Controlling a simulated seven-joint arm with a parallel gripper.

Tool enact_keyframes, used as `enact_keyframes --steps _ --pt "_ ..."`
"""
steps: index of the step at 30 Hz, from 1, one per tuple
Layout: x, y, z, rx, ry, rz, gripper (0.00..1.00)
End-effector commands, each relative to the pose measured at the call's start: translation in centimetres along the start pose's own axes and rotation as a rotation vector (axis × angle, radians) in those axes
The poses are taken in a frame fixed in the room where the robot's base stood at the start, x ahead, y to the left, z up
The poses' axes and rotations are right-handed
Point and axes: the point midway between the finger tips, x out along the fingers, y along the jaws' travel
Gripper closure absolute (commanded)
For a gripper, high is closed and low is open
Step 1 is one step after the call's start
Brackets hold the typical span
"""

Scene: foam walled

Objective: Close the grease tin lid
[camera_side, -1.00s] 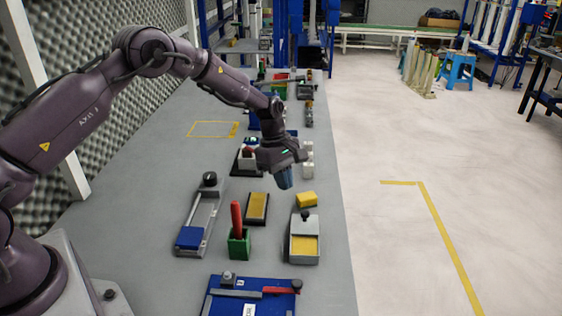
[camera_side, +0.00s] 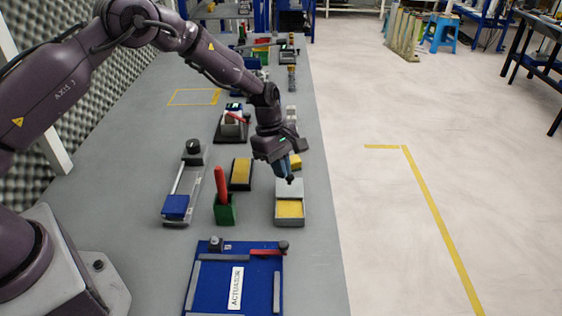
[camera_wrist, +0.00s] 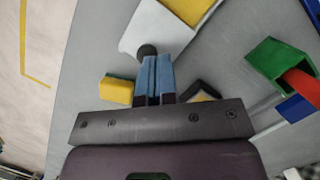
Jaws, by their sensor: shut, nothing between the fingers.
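The grease tin (camera_side: 290,222) is a grey open-topped box with yellow grease (camera_side: 290,209) showing in its near part. Its pale grey lid (camera_side: 281,188) covers the far part, leaving the tin partly open. In the wrist view the lid (camera_wrist: 150,22) has a dark round knob (camera_wrist: 147,51) near its edge. My gripper (camera_side: 290,178) is over the lid's far end, pointing down. In the wrist view its blue fingers (camera_wrist: 157,62) are shut together and empty, right beside the knob. I cannot tell whether they touch it.
A yellow block (camera_wrist: 117,90) lies behind the tin. A green holder (camera_side: 225,211) with a red handle (camera_side: 221,184) stands left of it, near a yellow pad (camera_side: 240,173). A blue board (camera_side: 210,285) lies in front. The bench edge is close on the right.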

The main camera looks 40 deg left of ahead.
Motion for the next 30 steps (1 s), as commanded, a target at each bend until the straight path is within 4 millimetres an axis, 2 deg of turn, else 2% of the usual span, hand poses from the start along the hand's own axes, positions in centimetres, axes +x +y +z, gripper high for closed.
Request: enact_keyframes --steps 4,9,20,26,30 --pt "0.5 -2.0 1.9 0.003 0.001 -0.002 1.00" --pt "0.9 -3.2 3.0 0.001 0.001 -0.002 1.00" --pt "0.9 -3.3 3.1 0.000 0.001 0.000 1.00" --pt "0.1 -3.2 1.6 -0.004 0.002 0.002 1.00" --pt "-1.3 -3.3 -0.9 -0.005 0.001 0.002 1.00"
